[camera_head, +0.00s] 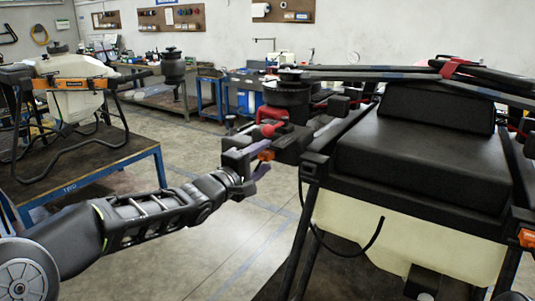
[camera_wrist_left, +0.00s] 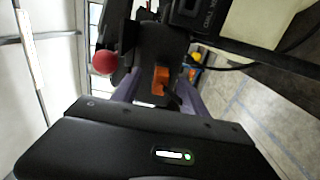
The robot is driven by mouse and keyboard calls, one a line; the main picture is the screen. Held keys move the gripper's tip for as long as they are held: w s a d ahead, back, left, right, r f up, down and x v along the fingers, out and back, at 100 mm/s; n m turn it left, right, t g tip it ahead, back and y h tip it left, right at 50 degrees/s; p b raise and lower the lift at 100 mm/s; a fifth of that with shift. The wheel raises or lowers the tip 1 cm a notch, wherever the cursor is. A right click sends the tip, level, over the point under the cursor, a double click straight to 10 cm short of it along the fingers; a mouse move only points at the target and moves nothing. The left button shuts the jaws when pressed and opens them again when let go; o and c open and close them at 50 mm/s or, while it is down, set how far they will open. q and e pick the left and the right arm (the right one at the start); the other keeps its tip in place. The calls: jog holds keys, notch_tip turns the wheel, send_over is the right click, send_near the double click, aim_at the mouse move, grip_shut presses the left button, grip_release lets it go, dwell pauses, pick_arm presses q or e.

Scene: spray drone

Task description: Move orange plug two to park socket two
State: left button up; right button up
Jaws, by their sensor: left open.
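A small orange plug (camera_head: 266,155) sits at the end of the drone's black arm mount, below a red ball-tipped part. It also shows in the left wrist view (camera_wrist_left: 160,80), between my finger pads with a gap on both sides. My left gripper (camera_head: 256,163) has purple fingers and is open around the plug or just short of it; contact cannot be made out. The fingers also show in the wrist view (camera_wrist_left: 158,92). Park socket two cannot be told apart from the dark fittings. My right gripper is out of view.
The large black drone body with its cream tank (camera_head: 400,235) fills the right side, with a looping black cable (camera_head: 350,252). A red ball (camera_wrist_left: 104,62) is close to my left finger. Another drone (camera_head: 70,95) stands on a table at left. Open floor lies between.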

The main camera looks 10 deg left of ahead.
pick_arm(q)
grip_shut()
dwell(0.5)
dwell(0.3)
dwell(0.8)
jog(key=p+v, duration=0.2)
jog(key=v, duration=0.4)
dwell(1.0)
